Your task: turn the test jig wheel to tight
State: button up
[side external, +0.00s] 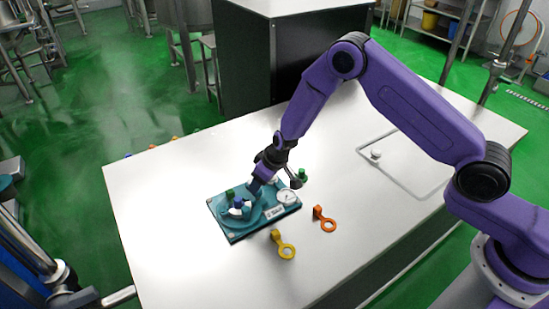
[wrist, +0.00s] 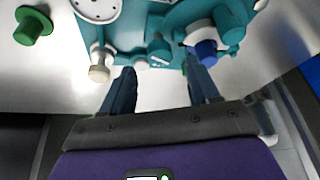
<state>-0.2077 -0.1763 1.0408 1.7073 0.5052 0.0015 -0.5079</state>
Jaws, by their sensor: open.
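The teal test jig (side external: 231,233) lies flat on the white worktop, with a white round gauge (side external: 286,196) at its right end. At its left end is a rounded white and teal fitting with a blue knob (side external: 238,202), which I take to be the wheel; its setting cannot be read. In the wrist view the blue part (wrist: 206,52) is near the right fingertip. My gripper (side external: 254,188) is low over the jig, and it also shows in the wrist view (wrist: 161,72) with fingers apart and nothing seen between them. My arm and gripper hide part of the jig.
A panel with a white knob (side external: 375,153) is at the right. The worktop's front left is clear.

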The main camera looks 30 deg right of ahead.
jog(key=v, duration=1.3)
jog(key=shift+r, duration=0.35)
jog(key=shift+s, duration=0.1)
jog(key=w+a+r+n+g+h, duration=0.1)
jog(key=w+a+n+g+h, duration=0.2)
jog(key=w+n, duration=0.65)
jog(key=s+f, duration=0.1)
jog(key=f, duration=0.4)
jog(key=f+n, duration=0.1)
jog(key=f, duration=0.5)
jog(key=s+f+n+g+y, duration=0.1)
jog(key=f, duration=0.5)
jog(key=shift+s+a+f+n, duration=0.1)
jog(key=shift+s+f+n, duration=0.05)
jog(key=shift+s+n, duration=0.15)
jog(key=c, duration=1)
